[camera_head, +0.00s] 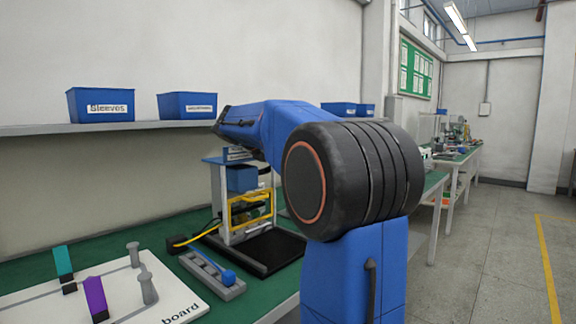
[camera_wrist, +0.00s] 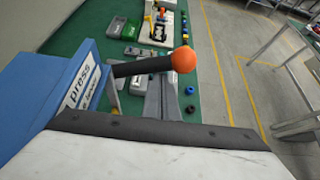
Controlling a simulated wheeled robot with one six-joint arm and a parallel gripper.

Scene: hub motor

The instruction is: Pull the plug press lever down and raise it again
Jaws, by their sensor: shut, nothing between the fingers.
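The plug press (camera_head: 232,178) stands on the green bench in the head view, with a blue head and a yellow guard; my arm covers part of it. In the wrist view its blue body (camera_wrist: 60,95) carries a "press" label at the left. The black lever (camera_wrist: 140,67) sticks out to the right from it and ends in an orange ball knob (camera_wrist: 184,59). My gripper (camera_wrist: 163,84) is shut and empty, its grey fingers pointing at the lever just inside the knob. I cannot tell whether they touch. The head view hides my gripper and the lever.
A white board (camera_head: 60,300) with teal and purple pieces lies front left. A grey block (camera_head: 212,276) with a blue-knobbed handle stands near the press foot. Blue bins (camera_head: 100,105) sit on the wall shelf (camera_head: 60,129). Open floor (camera_head: 490,260) lies to the right.

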